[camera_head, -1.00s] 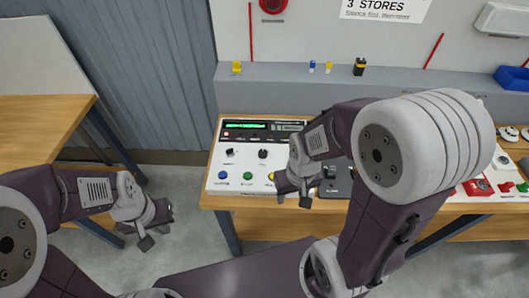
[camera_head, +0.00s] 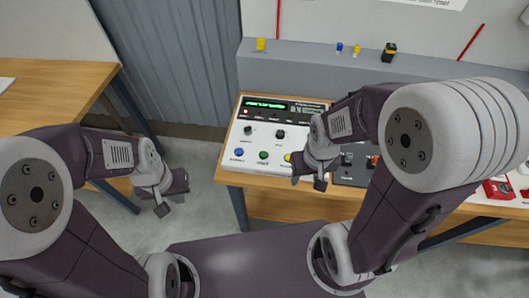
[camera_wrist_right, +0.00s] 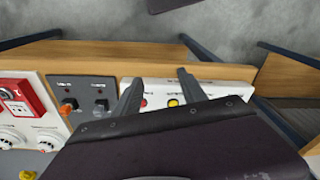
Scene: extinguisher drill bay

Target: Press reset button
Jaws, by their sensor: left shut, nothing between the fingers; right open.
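A white control panel (camera_head: 232,150) with a green-lit display (camera_head: 264,104) stands on the wooden bench. Along its front edge are a blue button (camera_head: 239,152), a green button (camera_head: 263,155) and a yellow button (camera_head: 287,157). In the right wrist view a red button (camera_wrist_right: 143,102) and the yellow button (camera_wrist_right: 173,102) show between my fingers. No button label is legible. My right gripper (camera_head: 308,182) is open over the panel's front right edge; it also shows in the right wrist view (camera_wrist_right: 160,90). My left gripper (camera_head: 174,197) is shut and empty over the floor, left of the bench.
A dark panel with switches (camera_head: 350,178) adjoins the white panel on the right. Further right is a red device (camera_head: 498,190). A grey ledge (camera_head: 300,68) with small yellow and blue items runs behind. A second wooden table (camera_head: 60,80) stands at left, with open floor between.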

